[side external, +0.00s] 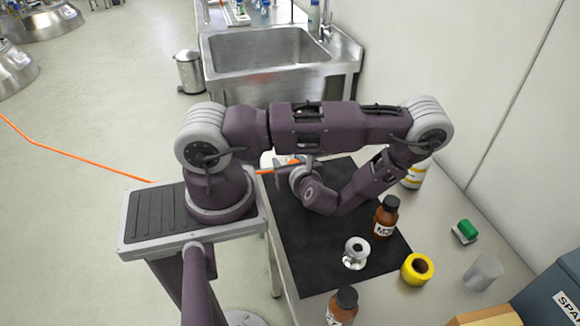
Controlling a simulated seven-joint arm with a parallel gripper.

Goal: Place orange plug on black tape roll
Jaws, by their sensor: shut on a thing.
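My gripper (290,171) is at the far left part of the black mat, partly hidden by my own wrist and arm. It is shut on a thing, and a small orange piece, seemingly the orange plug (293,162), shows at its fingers. Its shape is too small to make out. I cannot pick out a black tape roll; my arm covers part of the dark mat. A yellow tape roll (417,269) lies at the mat's right front, well away from my gripper.
On the black mat (310,265) stand a brown bottle (384,218) and a small white-and-silver piece with a dark centre (356,252). Another brown bottle (342,308) is at the front. A green-topped block (466,231) and clear cup (483,272) are right. An orange cable (80,160) crosses the floor.

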